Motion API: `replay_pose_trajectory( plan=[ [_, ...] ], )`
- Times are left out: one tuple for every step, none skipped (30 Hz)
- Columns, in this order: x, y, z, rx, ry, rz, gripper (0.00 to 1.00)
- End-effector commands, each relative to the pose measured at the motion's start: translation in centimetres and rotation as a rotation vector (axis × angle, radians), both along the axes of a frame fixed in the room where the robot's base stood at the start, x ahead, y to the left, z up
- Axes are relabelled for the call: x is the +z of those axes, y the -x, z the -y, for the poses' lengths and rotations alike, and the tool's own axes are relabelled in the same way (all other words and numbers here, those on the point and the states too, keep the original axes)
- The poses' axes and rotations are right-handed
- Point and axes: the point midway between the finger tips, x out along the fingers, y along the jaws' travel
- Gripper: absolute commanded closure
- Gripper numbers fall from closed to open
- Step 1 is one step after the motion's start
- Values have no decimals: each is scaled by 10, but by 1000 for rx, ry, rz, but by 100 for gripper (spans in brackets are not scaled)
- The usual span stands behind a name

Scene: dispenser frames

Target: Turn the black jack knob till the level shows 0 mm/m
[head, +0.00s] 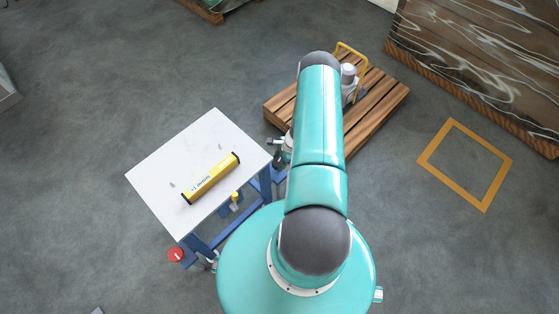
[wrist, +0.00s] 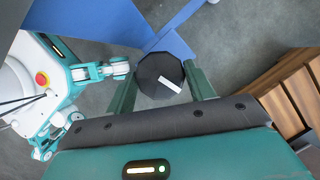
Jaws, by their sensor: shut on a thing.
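The black jack knob (wrist: 158,82), many-sided with a white mark on its face, sits between the two green fingers of my gripper (wrist: 161,76) in the wrist view. My gripper is shut on it. The white mark points to the lower right. In the head view a yellow level (head: 211,178) lies on a white tabletop (head: 160,160); its display seems to read +1 mm/m. In the head view my gripper (head: 282,146) is at the table's right corner, partly hidden by my arm, and the knob cannot be made out there.
The table has a blue frame (head: 200,246) with a red knob (head: 176,254) at its lower corner. A wooden pallet (head: 385,98) with equipment stands behind my arm. An orange square (head: 466,163) marks the floor at right. Floor left of the table is clear.

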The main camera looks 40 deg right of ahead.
Motion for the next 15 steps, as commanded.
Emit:
replay_pose_trajectory(
  plan=[
    [0,0,0,17,-1,0,69],
    [0,0,0,29,-1,1,69],
    [0,-1,0,48,0,0,69],
    [0,-1,1,62,0,1,69],
    [0,-1,0,80,0,1,69],
    [0,-1,0,105,0,0,69],
    [0,-1,0,125,1,-1,69],
    [0,-1,1,145,1,-1,69],
    [0,-2,0,177,0,0,69],
    [0,-2,1,201,0,1,69],
    [0,-2,1,227,1,0,69],
    [0,-2,1,260,1,-1,69],
    [0,-2,1,286,1,-1,69],
    [0,-3,1,313,1,0,69],
    [0,-3,1,349,1,0,69]
  ],
)
